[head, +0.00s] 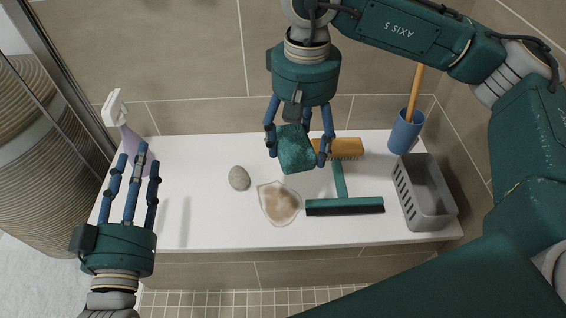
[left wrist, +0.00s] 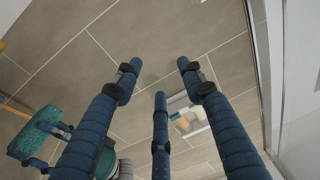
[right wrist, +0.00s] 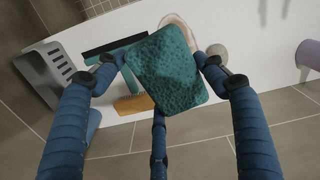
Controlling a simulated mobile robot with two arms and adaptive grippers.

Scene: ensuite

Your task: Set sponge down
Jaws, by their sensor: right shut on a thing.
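The teal sponge (head: 296,150) is held in my right gripper (head: 299,140), whose fingers close around it above the white ledge (head: 200,205). In the right wrist view the sponge (right wrist: 168,72) sits tilted between the fingers (right wrist: 160,85). It hides part of the ledge and of the things below. My left gripper (head: 137,165) is empty with its fingers spread, over the left end of the ledge near the spray bottle. The left wrist view shows its open fingers (left wrist: 160,85) and the sponge at the left (left wrist: 38,135).
The ledge is clear left of the stone.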

